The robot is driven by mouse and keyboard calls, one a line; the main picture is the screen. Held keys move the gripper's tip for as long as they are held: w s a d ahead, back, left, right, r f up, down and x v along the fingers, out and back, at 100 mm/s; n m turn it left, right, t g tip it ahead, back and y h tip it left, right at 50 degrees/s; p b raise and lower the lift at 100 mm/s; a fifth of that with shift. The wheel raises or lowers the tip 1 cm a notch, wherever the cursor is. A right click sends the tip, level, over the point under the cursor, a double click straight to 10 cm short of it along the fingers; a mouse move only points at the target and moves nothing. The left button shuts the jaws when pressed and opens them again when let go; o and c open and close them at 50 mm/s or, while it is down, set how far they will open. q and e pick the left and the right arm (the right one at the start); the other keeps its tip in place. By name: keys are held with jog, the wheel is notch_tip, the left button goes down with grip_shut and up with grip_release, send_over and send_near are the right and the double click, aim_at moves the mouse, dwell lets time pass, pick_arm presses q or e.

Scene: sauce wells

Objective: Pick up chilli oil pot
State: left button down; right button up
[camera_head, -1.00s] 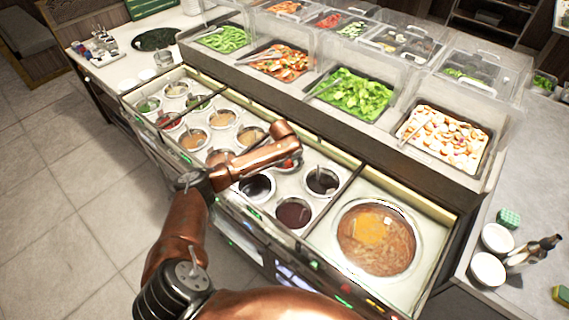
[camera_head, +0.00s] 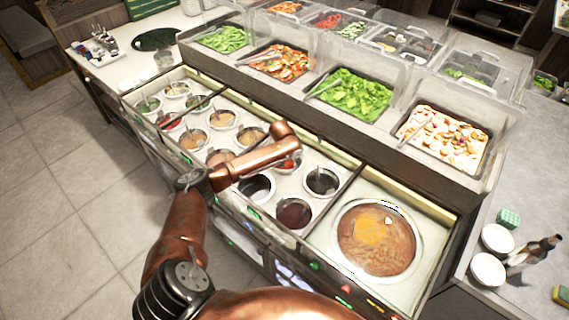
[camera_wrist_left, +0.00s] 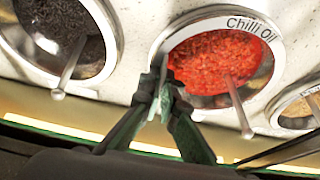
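The chilli oil pot (camera_wrist_left: 215,62) is a round pale-rimmed pot of red chilli with "Chilli Oil" on its rim and a spoon handle (camera_wrist_left: 238,105) over the near edge. It sits in the counter among other pots. In the head view only a bit of its red content (camera_head: 290,163) shows under my left gripper (camera_head: 291,155), whose arm hides the rest. In the left wrist view my left gripper (camera_wrist_left: 163,92) has its fingertips drawn together at the pot's lower left rim, with a pale sliver of rim between them. My right gripper is not in view.
A pot of black contents (camera_wrist_left: 60,30) sits close on the left, and another pot (camera_wrist_left: 300,108) on the right. Dark sauce pots (camera_head: 322,181) and a large soup pot (camera_head: 418,245) share the counter. Clear-covered food trays (camera_head: 350,95) stand behind.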

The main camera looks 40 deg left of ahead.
pick_arm(q)
jog(key=shift+w+r, duration=0.1)
jog(key=shift+r, duration=0.15)
jog(key=shift+r, duration=0.25)
notch_tip(320, 180, up, 17)
jog(key=p, duration=0.1)
jog(key=shift+r+p, duration=0.15)
jog(key=shift+p, duration=0.15)
jog(key=shift+r, duration=0.1)
jog(key=shift+d+r+p, duration=0.1)
jog(key=shift+r+p, duration=0.9)
jog(key=shift+p, duration=0.45)
